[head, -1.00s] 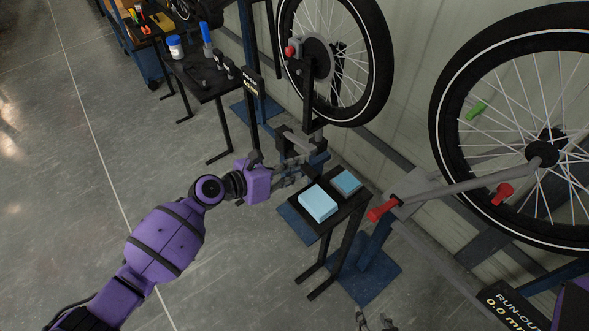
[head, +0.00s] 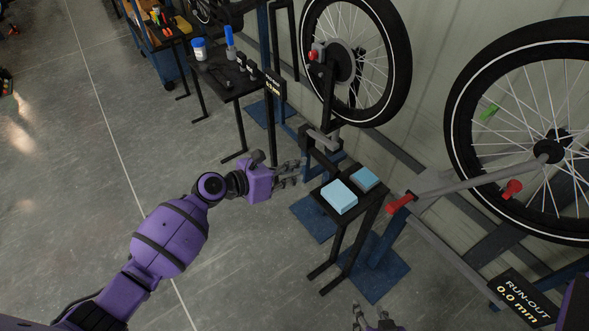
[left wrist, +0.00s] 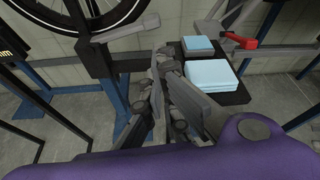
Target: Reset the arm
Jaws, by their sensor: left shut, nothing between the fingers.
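My left arm is purple and comes in from the left. Its grey gripper (head: 290,172) is shut and empty, in the air left of a small black stand (head: 335,222). The same gripper fills the middle of the left wrist view (left wrist: 165,70), with its fingers together. My right gripper (head: 368,312) only just shows at the bottom edge of the head view, its two fingers apart and nothing seen between them.
Wheels on truing stands (head: 355,60) line the wall. A black table (head: 225,85) stands behind. Open floor (head: 90,170) lies left.

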